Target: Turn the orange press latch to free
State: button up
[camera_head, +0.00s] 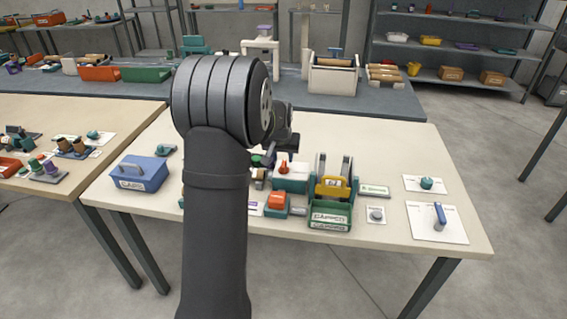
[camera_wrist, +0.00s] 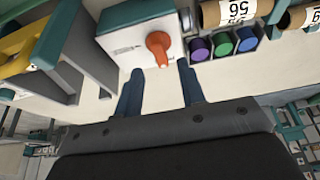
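The orange press latch (camera_wrist: 158,48) is a small lever on the face of a white and teal box (camera_wrist: 125,40). In the wrist view its lower end points down toward the gap between my fingers. In the head view the box (camera_head: 291,183) stands mid-table with a small red-orange spot (camera_head: 284,168) on it, which looks like the latch. My gripper (camera_wrist: 160,72) is open and empty, its two dark blue fingers on either side of the line of the latch. The tips look short of the latch; no contact shows. My arm hides part of the table in the head view.
A yellow-handled frame (camera_head: 333,186) stands right of the box, with a green labelled bin (camera_head: 330,216) in front. In the wrist view, brown rolls (camera_wrist: 232,12) and purple, green and blue pegs (camera_wrist: 223,46) sit beside it. A blue box (camera_head: 140,174) stands left.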

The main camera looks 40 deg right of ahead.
aim_at(284, 164)
jog(key=x, duration=0.5)
grip_shut()
